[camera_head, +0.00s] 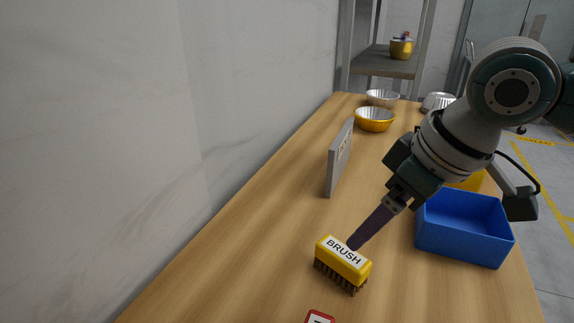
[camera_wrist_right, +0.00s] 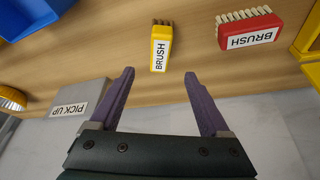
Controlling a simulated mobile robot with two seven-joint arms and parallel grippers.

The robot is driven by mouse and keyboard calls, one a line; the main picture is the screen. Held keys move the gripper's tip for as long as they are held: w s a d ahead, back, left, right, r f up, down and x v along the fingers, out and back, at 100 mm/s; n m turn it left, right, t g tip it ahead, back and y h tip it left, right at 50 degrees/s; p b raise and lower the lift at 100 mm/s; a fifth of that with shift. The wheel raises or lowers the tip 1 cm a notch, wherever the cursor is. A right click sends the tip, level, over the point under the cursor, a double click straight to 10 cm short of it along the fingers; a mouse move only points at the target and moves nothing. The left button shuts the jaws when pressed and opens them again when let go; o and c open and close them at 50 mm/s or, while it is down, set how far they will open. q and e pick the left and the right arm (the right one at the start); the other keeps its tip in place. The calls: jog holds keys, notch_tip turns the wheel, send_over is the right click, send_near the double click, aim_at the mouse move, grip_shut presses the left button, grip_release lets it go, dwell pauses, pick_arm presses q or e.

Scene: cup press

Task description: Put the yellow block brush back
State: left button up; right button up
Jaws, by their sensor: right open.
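The yellow block brush (camera_head: 340,262), labelled BRUSH, stands on the wooden table with its dark bristles down. It also shows in the right wrist view (camera_wrist_right: 160,50), ahead of and between the lines of my fingers. My right gripper (camera_head: 354,244) comes down from the upper right, with its purple fingertips close to the brush's top in the head view. In the wrist view the fingers (camera_wrist_right: 159,73) are spread apart with nothing between them. Whether a fingertip touches the brush, I cannot tell. My left gripper is not in view.
A grey PICK UP sign (camera_head: 339,158) stands behind the brush. A blue bin (camera_head: 465,235) is to the right, with a yellow bin (camera_head: 470,183) behind it. A red brush (camera_wrist_right: 250,28) lies near the yellow one. Bowls (camera_head: 375,120) stand at the far end, beside a wall.

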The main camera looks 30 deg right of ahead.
jog(key=s+a+f, duration=0.2)
jog(key=s+a, duration=0.7)
jog(key=s+d+m+h, duration=0.1)
jog(key=s, duration=0.7)
jog(key=shift+d+r+m+g, duration=0.15)
jog(key=shift+d+m+g, duration=0.15)
jog(key=shift+g, duration=0.1)
